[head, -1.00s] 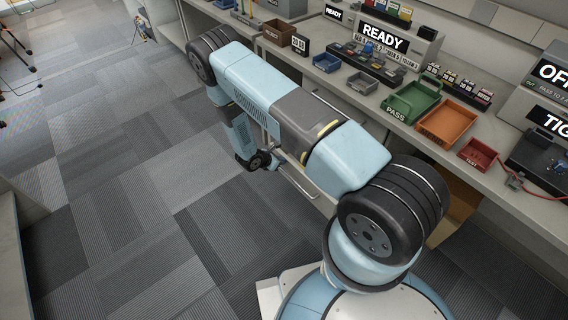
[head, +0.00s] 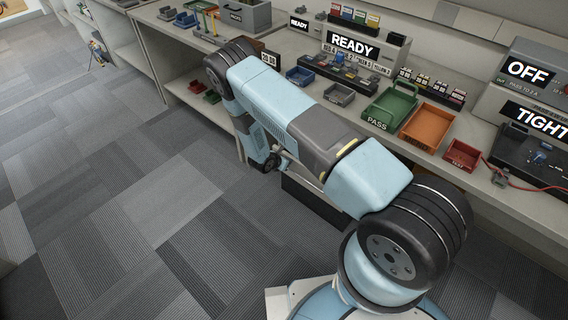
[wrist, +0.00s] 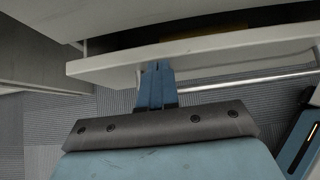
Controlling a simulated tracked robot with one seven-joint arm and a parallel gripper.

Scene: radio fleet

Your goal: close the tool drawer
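In the wrist view, the tool drawer (wrist: 215,46) shows as a pale front panel with a dark gap behind its top edge, so it stands partly open. A yellowish thing lies in the dark inside. A thin metal handle bar (wrist: 245,80) runs along the drawer's front. My gripper (wrist: 157,72) has its blue fingers close together, with nothing seen between them. Their tips overlap the front panel near its left part; I cannot tell whether they touch it. In the head view my arm hides most of the drawer, and the fingers are not clear.
The bench top above holds a green tray (head: 389,108), an orange tray (head: 428,126), a small red bin (head: 462,155) and a READY sign box (head: 352,46). Open shelving (head: 192,92) stands to the left. The carpeted floor (head: 110,215) at left is clear.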

